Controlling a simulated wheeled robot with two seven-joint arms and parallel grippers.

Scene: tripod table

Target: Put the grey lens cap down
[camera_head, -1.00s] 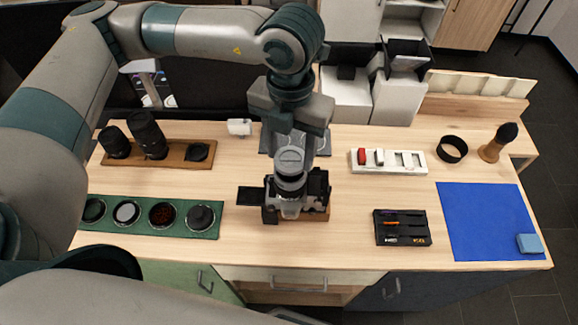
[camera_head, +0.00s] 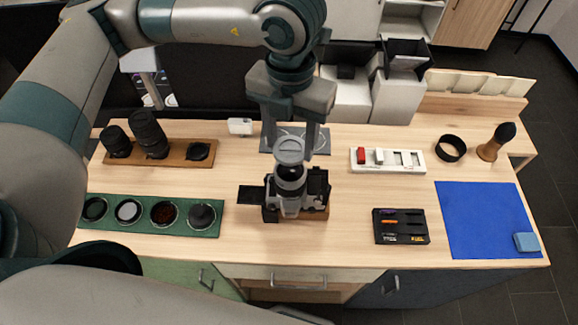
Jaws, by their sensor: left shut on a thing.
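The grey lens cap (camera_head: 289,152) is a round disc between the fingers of my left gripper (camera_head: 290,148), which is shut on it. The gripper points down over the camera (camera_head: 313,186), which stands on a small wooden block with its dark lens (camera_head: 290,174) facing up. The cap shows just above the lens in the picture; the gap is hard to judge. A grey mat (camera_head: 322,142) with round outlines lies behind, partly hidden by the gripper. My right gripper is not in view.
A green tray (camera_head: 150,232) with round filters lies front left. A wooden tray (camera_head: 178,158) holds black lenses. A white battery tray (camera_head: 388,168), a black card holder (camera_head: 400,226) and a blue cloth (camera_head: 480,220) lie to the right. Wood between camera and cloth is partly clear.

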